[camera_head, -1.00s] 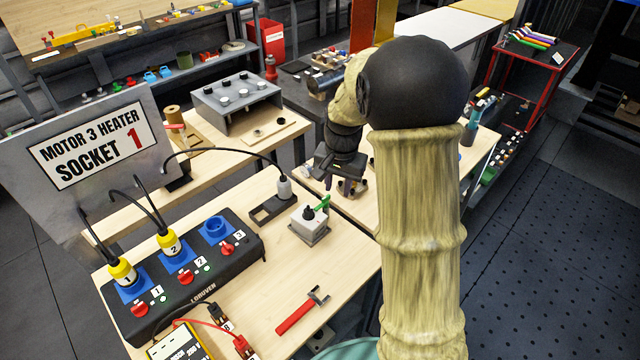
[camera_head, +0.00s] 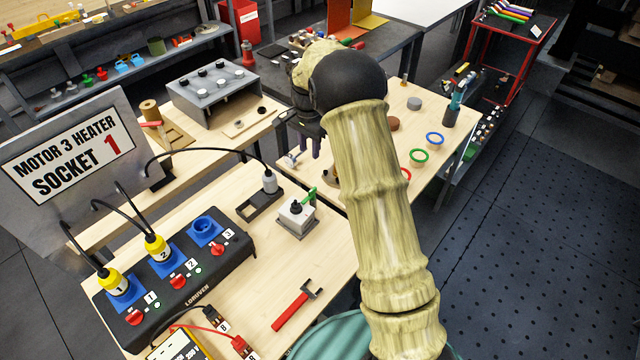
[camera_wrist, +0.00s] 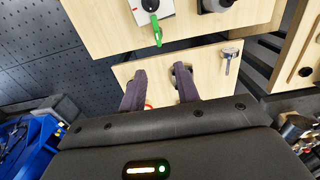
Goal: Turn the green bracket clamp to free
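The green clamp lever (camera_head: 310,195) sits on a pale, light grey block with a dark knob (camera_head: 297,208), on the near wooden table. In the wrist view the green lever (camera_wrist: 157,36) hangs at the top, pointing toward the gripper, with its white block (camera_wrist: 148,8) cut off by the frame edge. My gripper (camera_wrist: 158,82) is open and empty, its two dark fingers apart and short of the lever. In the head view my gripper (camera_head: 300,140) is above and behind the block, near the far table, partly hidden by my arm.
A black socket box (camera_head: 180,265) with yellow plugs stands left of the block. A red-handled tool (camera_head: 292,308) lies in front. A grey holder with a cabled white plug (camera_head: 268,183) is beside the block. The far table holds coloured rings (camera_head: 419,157).

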